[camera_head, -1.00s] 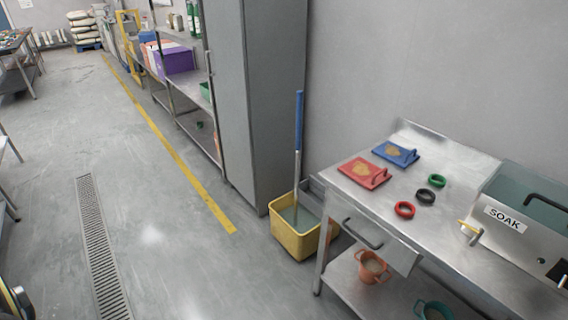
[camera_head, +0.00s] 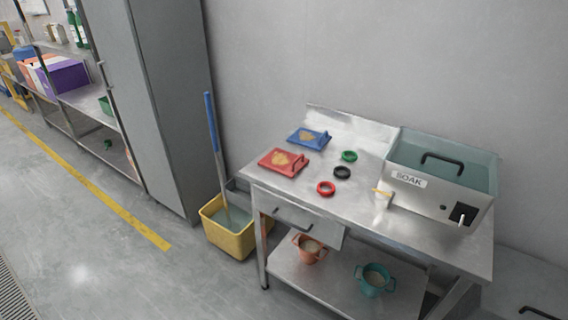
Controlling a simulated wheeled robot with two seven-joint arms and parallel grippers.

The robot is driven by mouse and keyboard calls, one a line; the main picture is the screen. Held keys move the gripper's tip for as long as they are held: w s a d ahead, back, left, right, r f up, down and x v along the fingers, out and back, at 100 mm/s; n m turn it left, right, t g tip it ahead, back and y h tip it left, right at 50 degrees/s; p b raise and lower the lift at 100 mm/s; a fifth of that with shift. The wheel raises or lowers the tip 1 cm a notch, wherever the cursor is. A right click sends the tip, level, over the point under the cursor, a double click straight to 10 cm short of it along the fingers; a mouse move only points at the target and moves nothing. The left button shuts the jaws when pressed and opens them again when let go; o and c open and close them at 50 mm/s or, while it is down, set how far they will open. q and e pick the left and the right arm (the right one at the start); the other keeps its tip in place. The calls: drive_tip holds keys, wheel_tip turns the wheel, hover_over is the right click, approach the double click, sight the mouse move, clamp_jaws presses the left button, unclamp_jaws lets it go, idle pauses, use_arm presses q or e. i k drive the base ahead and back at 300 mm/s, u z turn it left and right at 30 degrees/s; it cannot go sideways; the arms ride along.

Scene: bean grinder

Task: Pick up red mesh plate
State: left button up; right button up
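The red mesh plate (camera_head: 284,162) lies flat on the left part of the steel table (camera_head: 330,205), near its left edge. It has a tan patch in the middle and a raised handle at its right side. A similar blue plate (camera_head: 309,138) lies just behind it. Neither of my grippers is in view.
Red (camera_head: 326,188), black (camera_head: 342,172) and green rings lie right of the plates. A metal SOAK tank (camera_head: 440,175) stands on the table's right. A yellow mop bucket (camera_head: 228,240) stands left of the table, beside a tall grey cabinet (camera_head: 160,100). The floor at left is clear.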

sight(282, 162)
drive_tip(key=u, duration=0.5)
drive_tip(key=i, duration=1.2)
drive_tip(key=u, duration=0.05)
